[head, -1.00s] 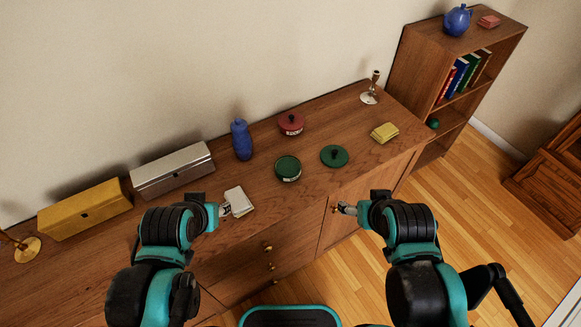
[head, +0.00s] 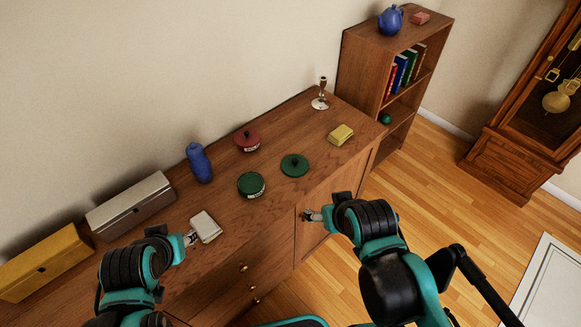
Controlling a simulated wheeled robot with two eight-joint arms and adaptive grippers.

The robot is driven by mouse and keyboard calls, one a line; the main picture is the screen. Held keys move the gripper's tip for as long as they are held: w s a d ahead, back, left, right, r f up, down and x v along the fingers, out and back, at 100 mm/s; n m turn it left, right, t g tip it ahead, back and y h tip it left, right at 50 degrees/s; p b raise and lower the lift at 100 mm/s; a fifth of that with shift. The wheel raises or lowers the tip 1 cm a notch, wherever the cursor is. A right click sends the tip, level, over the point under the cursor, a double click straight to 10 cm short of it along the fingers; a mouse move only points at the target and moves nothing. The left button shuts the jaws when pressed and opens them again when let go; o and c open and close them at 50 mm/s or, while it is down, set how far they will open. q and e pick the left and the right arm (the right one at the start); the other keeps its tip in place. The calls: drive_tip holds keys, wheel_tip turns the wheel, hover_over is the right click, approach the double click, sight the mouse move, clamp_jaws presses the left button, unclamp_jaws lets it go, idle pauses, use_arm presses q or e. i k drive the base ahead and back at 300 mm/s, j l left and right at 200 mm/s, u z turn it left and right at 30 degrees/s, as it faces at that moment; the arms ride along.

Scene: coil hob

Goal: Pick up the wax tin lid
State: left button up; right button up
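A round dark green lid with a small knob (head: 295,165) lies on the sideboard top, apart from everything else. A round green tin with a pale label (head: 251,185) stands just left of it, nearer the front edge. A red tin with a knobbed lid on it (head: 247,139) stands behind them. My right gripper (head: 307,215) is in front of the sideboard's front edge, nearer me than the green lid and not touching it. My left gripper (head: 191,239) is beside a folded white cloth (head: 206,227); contact is unclear. The fingers of both are too small to judge.
The sideboard top (head: 300,128) also holds a blue bottle-like vase (head: 199,163), a silver box (head: 131,205), a yellow box (head: 42,263), a candlestick (head: 321,97) and a yellow folded cloth (head: 341,134). A bookshelf (head: 365,55) stands at its right end. Floor is free at right.

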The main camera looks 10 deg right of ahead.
sight(293, 165)
drive_tip(key=i+l+u, duration=0.1)
drive_tip(key=l+u, duration=1.35)
drive_tip(key=l, duration=0.15)
